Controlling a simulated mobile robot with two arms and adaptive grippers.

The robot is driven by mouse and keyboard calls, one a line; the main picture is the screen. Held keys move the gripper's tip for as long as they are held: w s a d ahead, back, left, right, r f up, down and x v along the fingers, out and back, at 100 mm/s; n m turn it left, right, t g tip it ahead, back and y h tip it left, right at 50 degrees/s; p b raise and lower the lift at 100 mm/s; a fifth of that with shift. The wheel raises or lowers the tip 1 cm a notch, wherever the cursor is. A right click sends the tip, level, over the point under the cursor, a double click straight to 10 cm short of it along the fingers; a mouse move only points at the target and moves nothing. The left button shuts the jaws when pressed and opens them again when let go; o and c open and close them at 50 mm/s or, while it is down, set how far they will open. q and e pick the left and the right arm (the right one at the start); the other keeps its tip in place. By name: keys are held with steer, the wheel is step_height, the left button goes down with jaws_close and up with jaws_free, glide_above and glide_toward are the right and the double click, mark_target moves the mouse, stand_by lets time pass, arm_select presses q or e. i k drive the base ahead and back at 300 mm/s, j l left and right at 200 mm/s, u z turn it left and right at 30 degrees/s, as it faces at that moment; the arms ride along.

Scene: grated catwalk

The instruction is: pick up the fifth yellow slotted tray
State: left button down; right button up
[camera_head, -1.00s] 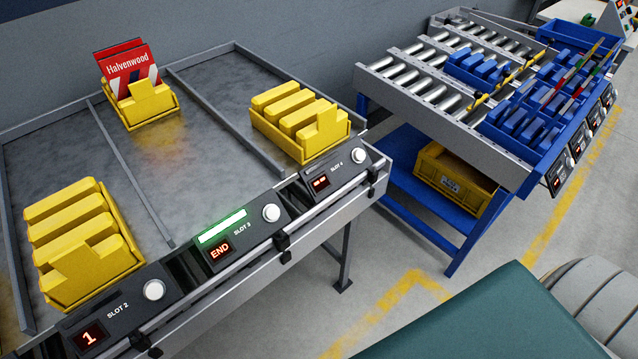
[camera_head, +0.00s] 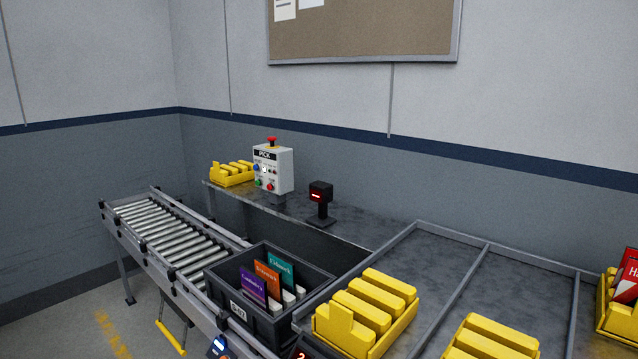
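Several yellow slotted trays are in the head view. One tray (camera_head: 232,175) stands on the far end of the grey bench, left of a control box. Another tray (camera_head: 366,318) stands in the nearest lane of the grey table, right of a dark tote. A third tray (camera_head: 490,342) is cut off by the bottom edge. One more tray (camera_head: 618,322) at the right edge holds a red and white card (camera_head: 628,275) and is partly cut off. I cannot tell which is the fifth. Neither of my grippers is in view.
A dark grey tote (camera_head: 262,318) holds purple, orange and teal cards. A roller conveyor (camera_head: 170,232) runs along the left. A control box (camera_head: 273,170) marked PICK and a small black display post (camera_head: 321,205) stand on the bench (camera_head: 370,232). Metal dividers split the table.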

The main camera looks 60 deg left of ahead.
mark_target(225, 175)
steer(key=u, duration=2.3)
steer(key=i+j+u, duration=0.9)
steer(key=i+u, duration=0.45)
steer(key=i+j, duration=0.15)
steer(key=i, duration=0.65)
steer(key=i+j, duration=0.1)
steer(key=i, duration=0.75)
